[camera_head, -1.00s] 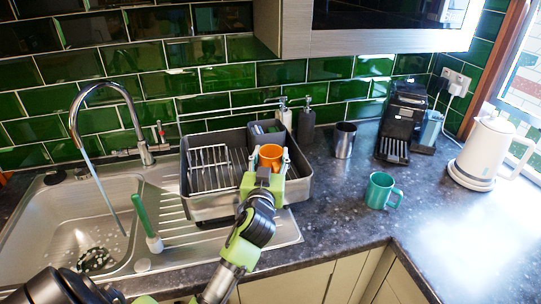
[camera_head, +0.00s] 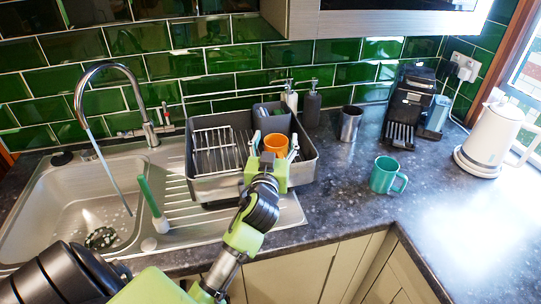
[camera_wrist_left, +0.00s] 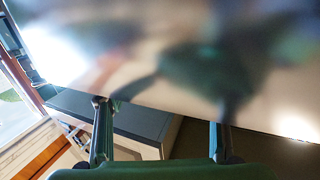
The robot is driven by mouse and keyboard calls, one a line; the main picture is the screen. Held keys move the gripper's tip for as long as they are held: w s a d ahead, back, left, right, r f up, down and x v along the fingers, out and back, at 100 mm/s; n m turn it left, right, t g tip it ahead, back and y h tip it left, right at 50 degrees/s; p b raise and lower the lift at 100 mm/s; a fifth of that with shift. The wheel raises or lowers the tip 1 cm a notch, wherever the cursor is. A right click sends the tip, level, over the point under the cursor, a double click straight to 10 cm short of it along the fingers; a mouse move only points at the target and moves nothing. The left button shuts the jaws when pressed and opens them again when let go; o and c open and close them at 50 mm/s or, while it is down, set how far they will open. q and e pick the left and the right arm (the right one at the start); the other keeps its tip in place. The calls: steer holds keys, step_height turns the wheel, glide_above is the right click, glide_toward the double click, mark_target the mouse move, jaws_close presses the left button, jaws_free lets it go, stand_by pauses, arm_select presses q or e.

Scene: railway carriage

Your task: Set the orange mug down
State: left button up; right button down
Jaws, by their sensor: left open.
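The orange mug (camera_head: 277,144) appears upright at the front right of the grey dish rack (camera_head: 222,188) in the head view. What lies under it is hidden by my gripper, so I cannot tell whether it rests on anything. My left gripper (camera_head: 274,153) is open in front of the mug, its fingers on either side of it. The fingers also show spread in the left wrist view (camera_wrist_left: 162,135). The mug is not recognisable there; a blurred, shiny surface fills the upper part. My right gripper is out of sight.
The sink (camera_head: 70,215) with its tall tap (camera_head: 118,67) is left of the rack. A green mug (camera_head: 385,175), metal cup (camera_head: 349,124), coffee machine (camera_head: 408,105) and white kettle (camera_head: 489,140) stand to the right.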

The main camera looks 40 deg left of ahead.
arm_select(q)
steer(key=b+v, duration=0.2)
steer(key=v, duration=0.8)
steer(key=shift+s+d+r, duration=0.15)
steer(key=shift+s+d, duration=0.1)
steer(key=shift+s, duration=0.1)
